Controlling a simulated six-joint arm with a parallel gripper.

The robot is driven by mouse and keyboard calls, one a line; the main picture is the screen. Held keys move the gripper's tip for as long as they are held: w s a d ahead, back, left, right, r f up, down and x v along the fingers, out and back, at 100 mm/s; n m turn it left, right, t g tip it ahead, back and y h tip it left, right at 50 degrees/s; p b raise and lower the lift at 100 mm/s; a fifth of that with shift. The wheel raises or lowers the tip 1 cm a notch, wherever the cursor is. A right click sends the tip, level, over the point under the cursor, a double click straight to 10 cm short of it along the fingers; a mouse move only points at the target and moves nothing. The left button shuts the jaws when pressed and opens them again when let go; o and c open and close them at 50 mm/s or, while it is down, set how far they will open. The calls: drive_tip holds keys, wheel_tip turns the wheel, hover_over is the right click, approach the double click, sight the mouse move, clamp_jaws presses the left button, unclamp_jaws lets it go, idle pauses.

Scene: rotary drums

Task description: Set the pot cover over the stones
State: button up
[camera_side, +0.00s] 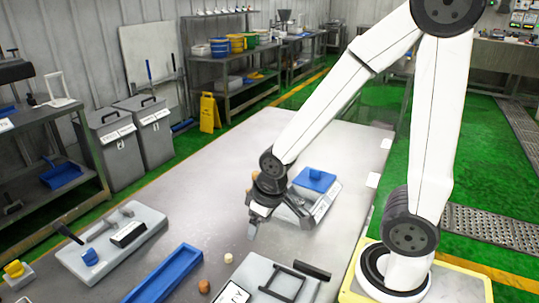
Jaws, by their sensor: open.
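A flat blue square piece with a round blue knob (315,179), which looks like the pot cover, rests on a light grey labelled stand (328,202) on the table. My gripper (252,229) points down just left of this stand, above the table, and is open. Nothing shows between its fingers. My gripper and wrist hide the left part of the stand, and dark parts there are hard to make out. I cannot pick out the stones with certainty. Two small round pieces, one cream (228,258) and one brown (204,287), stand on the table nearer the camera.
A long blue open trough (166,277) lies at the front. A grey board (113,241) with tools and a blue knob is at left. A grey labelled tray (262,273) with a black frame is at front right. The table's far middle (240,165) is clear.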

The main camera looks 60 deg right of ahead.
drive_tip(key=shift+o, duration=1.1)
drive_tip(key=m+g, duration=0.3)
drive_tip(key=m, duration=1.6)
hover_over(315, 169)
drive_tip(key=shift+s, duration=0.15)
drive_tip(key=shift+f, duration=3.9)
clamp_jaws()
